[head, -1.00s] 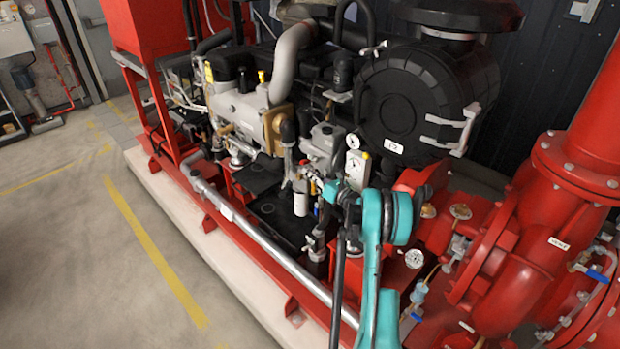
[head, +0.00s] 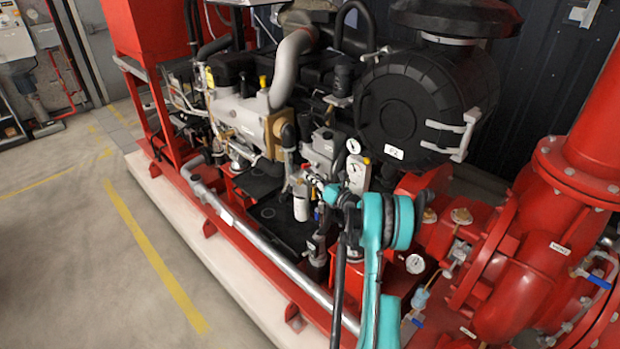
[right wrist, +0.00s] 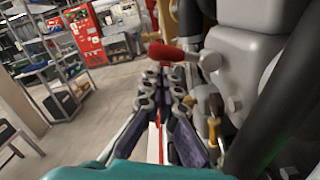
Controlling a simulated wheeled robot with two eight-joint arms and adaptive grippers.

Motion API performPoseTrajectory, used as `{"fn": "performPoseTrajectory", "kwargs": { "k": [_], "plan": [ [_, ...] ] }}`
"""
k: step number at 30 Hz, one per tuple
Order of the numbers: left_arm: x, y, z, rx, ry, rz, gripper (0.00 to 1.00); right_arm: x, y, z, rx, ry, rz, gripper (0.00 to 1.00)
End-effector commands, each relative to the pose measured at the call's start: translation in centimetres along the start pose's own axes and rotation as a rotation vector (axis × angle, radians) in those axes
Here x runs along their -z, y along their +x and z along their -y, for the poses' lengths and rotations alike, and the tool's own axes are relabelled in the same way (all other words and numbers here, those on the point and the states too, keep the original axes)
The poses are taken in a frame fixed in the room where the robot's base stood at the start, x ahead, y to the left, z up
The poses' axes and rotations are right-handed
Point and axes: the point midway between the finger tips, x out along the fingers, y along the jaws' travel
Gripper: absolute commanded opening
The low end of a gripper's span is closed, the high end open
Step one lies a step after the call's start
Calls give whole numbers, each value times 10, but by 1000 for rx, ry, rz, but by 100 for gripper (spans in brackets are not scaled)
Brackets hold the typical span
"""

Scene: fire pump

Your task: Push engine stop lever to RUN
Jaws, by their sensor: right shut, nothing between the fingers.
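The engine stop lever shows in the right wrist view as a short lever with a red knob (right wrist: 165,53), on the side of a grey housing (right wrist: 222,68). My right gripper (right wrist: 166,72) is shut and empty. Its fingertips are close to the red knob and appear just below it in the picture; I cannot tell whether they touch. In the head view my right gripper (head: 318,184) is small and partly hidden by its own arm, beside the engine (head: 240,115). The lever is too small to make out there. My left gripper is not in view.
A red pump casing (head: 520,290) with pipes and gauges stands at the right. A silver pipe (head: 275,255) runs along the red base frame. A round black air filter housing (head: 405,105) is behind my arm. Open floor (head: 90,260) lies at the left.

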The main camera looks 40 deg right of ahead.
Motion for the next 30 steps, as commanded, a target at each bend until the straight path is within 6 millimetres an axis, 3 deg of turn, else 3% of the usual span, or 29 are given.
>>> {"fn": "performPoseTrajectory", "kwargs": {
  "k": [11, 20, 25, 30],
  "plan": [
    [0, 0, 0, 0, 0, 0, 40, -16, 1, -6, 14, 269, 1, 0],
    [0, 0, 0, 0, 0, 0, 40, -34, 2, -7, 13, 270, 1, 0],
    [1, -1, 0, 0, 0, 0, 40, -42, 2, -6, 21, 412, 1, 0],
    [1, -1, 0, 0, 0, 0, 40, -49, 2, -4, 20, 405, 1, 0]
  ]
}}
